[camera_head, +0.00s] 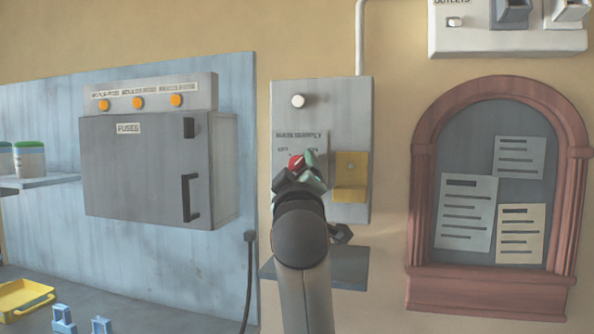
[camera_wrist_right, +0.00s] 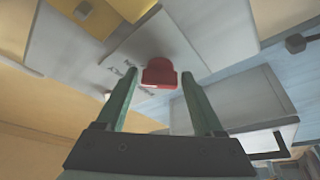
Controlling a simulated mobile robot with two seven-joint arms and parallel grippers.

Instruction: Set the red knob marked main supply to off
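The red knob (camera_head: 296,162) sits on a label plate on the grey main supply panel (camera_head: 346,108), with position words above it. Its exact setting cannot be told, as my arm hides part of it. In the right wrist view the red knob (camera_wrist_right: 160,74) lies between and just beyond the fingertips. My right gripper (camera_wrist_right: 160,79) is open, its green fingers on either side of the knob with a visible gap to each. In the head view my right gripper (camera_head: 301,170) is in front of the knob. My left gripper is not in view.
A yellow bracket (camera_head: 350,178) stands out beside the knob, close to my right gripper. A white round lamp (camera_head: 298,101) is above. A small shelf (camera_head: 350,268) juts out below. The grey fuse box (camera_head: 150,170) is at left, the arched notice board (camera_head: 480,150) at right.

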